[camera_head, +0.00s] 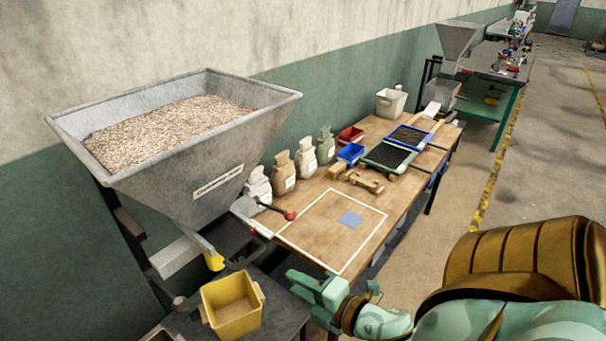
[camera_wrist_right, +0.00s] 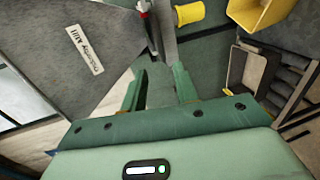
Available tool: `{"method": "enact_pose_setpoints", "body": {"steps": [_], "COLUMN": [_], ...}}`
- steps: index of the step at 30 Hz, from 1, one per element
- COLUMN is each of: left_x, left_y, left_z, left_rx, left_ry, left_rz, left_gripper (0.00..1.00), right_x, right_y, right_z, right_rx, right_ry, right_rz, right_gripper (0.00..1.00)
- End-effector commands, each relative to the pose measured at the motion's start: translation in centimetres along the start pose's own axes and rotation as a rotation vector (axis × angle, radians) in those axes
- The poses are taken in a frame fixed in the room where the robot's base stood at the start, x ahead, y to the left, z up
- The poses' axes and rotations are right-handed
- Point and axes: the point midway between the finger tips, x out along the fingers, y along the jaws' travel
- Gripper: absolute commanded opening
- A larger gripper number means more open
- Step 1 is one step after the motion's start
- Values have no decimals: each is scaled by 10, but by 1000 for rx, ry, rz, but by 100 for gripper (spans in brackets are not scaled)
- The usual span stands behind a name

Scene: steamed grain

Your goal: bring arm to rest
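My right arm comes in from the lower right in the head view. Its green gripper (camera_head: 308,287) hangs in front of the wooden table's near edge, to the right of the yellow bin, and holds nothing that I can see. In the right wrist view its two fingers (camera_wrist_right: 160,88) stand apart with an empty gap between them. The grey hopper and a yellow spout end (camera_wrist_right: 188,13) lie beyond the fingers there. My left arm and gripper are not in view.
A hopper (camera_head: 205,175) full of grain stands at left, above a yellow bin (camera_head: 232,306). The wooden table (camera_head: 290,238) carries several sacks, a red-knobbed lever (camera_head: 290,214), trays (camera_head: 388,157) and a white bin (camera_head: 391,102). Open floor (camera_head: 545,150) lies to the right.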

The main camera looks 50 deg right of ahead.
Motion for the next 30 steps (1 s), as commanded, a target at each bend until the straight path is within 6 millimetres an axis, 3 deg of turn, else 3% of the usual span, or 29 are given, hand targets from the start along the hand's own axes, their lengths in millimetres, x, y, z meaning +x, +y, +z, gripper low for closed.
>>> {"method": "enact_pose_setpoints", "body": {"steps": [20, 23, 26, 29, 30], "left_x": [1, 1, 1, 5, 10], "left_y": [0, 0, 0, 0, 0], "left_z": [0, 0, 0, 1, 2], "left_rx": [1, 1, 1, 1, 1], "left_ry": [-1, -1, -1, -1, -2], "left_rz": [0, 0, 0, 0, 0], "left_gripper": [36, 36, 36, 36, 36], "right_x": [-6, -6, -10, -22, -28], "right_y": [0, -3, -49, -126, -163], "right_z": [0, 2, 14, 28, 33], "right_rx": [1, 70, 179, 324, 390], "right_ry": [0, -5, -43, -116, -155], "right_rz": [0, -9, -109, -257, -319], "right_gripper": [30, 30, 30, 30, 30]}}
